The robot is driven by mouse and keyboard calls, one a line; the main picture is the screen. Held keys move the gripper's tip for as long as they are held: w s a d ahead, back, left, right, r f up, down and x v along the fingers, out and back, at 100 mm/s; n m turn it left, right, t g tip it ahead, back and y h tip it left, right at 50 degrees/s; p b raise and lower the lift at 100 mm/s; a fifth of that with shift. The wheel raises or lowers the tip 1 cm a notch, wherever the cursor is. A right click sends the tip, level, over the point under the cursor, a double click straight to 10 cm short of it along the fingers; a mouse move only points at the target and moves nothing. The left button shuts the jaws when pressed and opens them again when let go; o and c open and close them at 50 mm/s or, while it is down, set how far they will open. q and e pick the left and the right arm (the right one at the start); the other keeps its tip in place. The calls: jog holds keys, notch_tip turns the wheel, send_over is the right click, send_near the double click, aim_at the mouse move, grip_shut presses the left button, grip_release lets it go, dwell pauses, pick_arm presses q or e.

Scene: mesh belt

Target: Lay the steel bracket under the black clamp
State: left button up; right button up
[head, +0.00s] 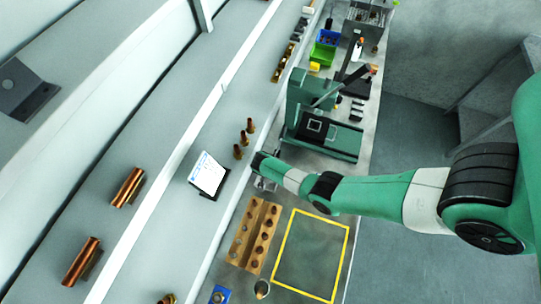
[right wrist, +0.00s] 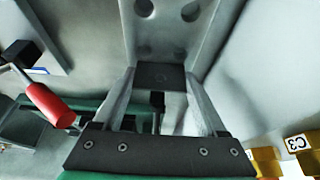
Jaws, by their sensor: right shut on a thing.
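In the right wrist view a grey steel bracket (right wrist: 172,35) with several round holes fills the top middle. My right gripper (right wrist: 160,78) is shut on its near end. In the head view my right gripper (head: 264,182) is over the bench, just left of the green press-like machine; the bracket is hard to make out there. A red handle (right wrist: 50,105) on a metal lever with a black block (right wrist: 20,52) shows at the left of the right wrist view. I cannot tell whether this is the black clamp. My left gripper is not in view.
A green machine (head: 310,125) stands beyond my right gripper. A tablet (head: 207,175) and several copper-coloured fittings (head: 243,140) are to the left. A wooden block with holes (head: 255,235) and a yellow-outlined area (head: 285,250), empty inside, lie nearer. A blue bin (head: 327,38) stands at the back.

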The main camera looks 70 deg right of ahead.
jog(key=o, duration=1.4)
jog(key=p+v, duration=0.6)
jog(key=v, duration=0.5)
jog(key=shift+r, duration=0.25)
jog(key=shift+a, duration=0.15)
